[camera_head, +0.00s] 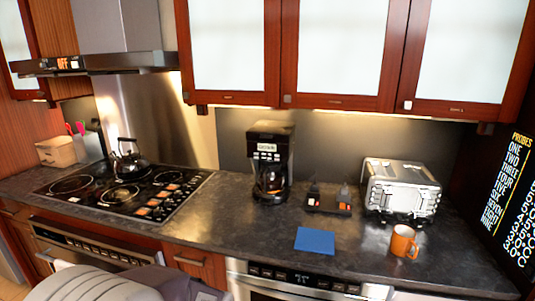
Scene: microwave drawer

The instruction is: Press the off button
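A range hood (120,62) hangs over the stove at the upper left. Its dark front strip carries orange lettering that reads OFF (63,64), with a small pale square (75,64) beside it. Other marks on the strip are too small to tell apart, so I cannot tell which one is the button. Neither of my grippers shows in this view, and nothing is touching the hood strip.
Below the hood is a black stove (95,192) with a kettle (128,158). The counter (225,230) holds a coffee maker (270,155), a toaster (400,190), a blue mat (315,241) and an orange mug (403,243). Cabinets (335,98) hang above.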

